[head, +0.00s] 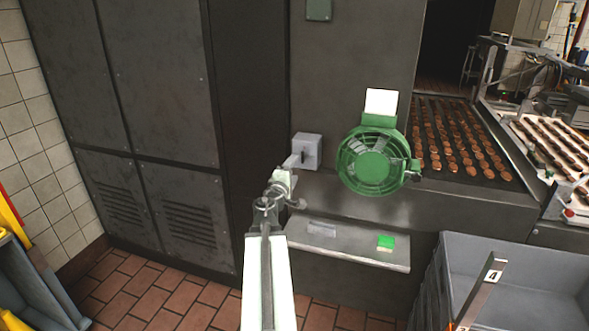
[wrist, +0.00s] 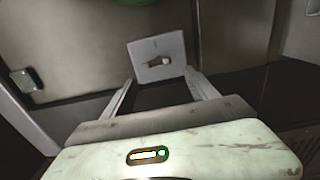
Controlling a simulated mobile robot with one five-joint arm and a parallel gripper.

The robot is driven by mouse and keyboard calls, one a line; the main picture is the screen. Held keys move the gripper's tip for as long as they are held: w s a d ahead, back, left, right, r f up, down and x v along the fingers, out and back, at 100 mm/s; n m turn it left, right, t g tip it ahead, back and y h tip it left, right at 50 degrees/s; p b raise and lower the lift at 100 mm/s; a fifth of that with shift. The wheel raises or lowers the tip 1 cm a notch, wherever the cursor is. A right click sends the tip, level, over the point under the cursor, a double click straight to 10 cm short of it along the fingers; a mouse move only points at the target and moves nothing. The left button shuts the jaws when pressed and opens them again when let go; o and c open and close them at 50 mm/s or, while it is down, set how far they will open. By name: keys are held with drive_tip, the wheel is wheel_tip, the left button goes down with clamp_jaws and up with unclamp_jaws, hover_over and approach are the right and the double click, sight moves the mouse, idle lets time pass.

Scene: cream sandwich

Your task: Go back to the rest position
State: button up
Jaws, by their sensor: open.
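My gripper (head: 293,161) is at the end of my pale arm, in the middle of the head view, right by a grey switch box (head: 307,151) on the dark machine wall. In the wrist view, the two fingers of my gripper (wrist: 158,78) stand apart with nothing between them. The switch box (wrist: 148,51) shows just beyond the fingertips, with a small dark slot and a pale lever on its face. I cannot tell whether a finger touches the box.
A green fan (head: 372,165) sits right of my gripper. A grey bin (head: 500,262) stands at lower right. A conveyor (head: 510,184) carries rows of brown biscuits. Dark cabinets (head: 165,120) stand left, above a tiled floor.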

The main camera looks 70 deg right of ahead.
drive_tip(key=w+a+n+t+y, duration=0.1)
drive_tip(key=w+a+t, duration=0.1)
drive_tip(key=w+a, duration=0.65)
drive_tip(key=w+a+n+t+y+p, duration=0.1)
drive_tip(key=w+a+n+t, duration=0.3)
drive_tip(key=w, duration=0.7)
drive_tip(key=w+a+m+t+y, duration=0.1)
drive_tip(key=w+a, duration=0.6)
drive_tip(key=w, duration=0.3)
drive_tip(key=w+a+f+m+t+y, duration=0.1)
drive_tip(key=w+a+f, duration=0.15)
drive_tip(key=a, duration=0.35)
drive_tip(key=w+a+f+y, duration=0.1)
drive_tip(key=w+a, duration=0.3)
drive_tip(key=a, duration=0.2)
drive_tip(key=w+a+f+m+g+y+p, duration=0.15)
drive_tip(key=a+f+y, duration=0.35)
drive_tip(key=a, duration=0.8)
drive_tip(key=a+f+m+g+y, duration=0.15)
drive_tip(key=a+f, duration=0.55)
drive_tip(key=a, duration=0.7)
drive_tip(key=s+a+f+g+y, duration=0.3)
drive_tip(key=s+a, duration=0.2)
drive_tip(key=a, duration=0.1)
drive_tip(key=s+a+f+g+y, duration=0.3)
drive_tip(key=s+a, duration=0.3)
drive_tip(key=shift+a+m, duration=0.4)
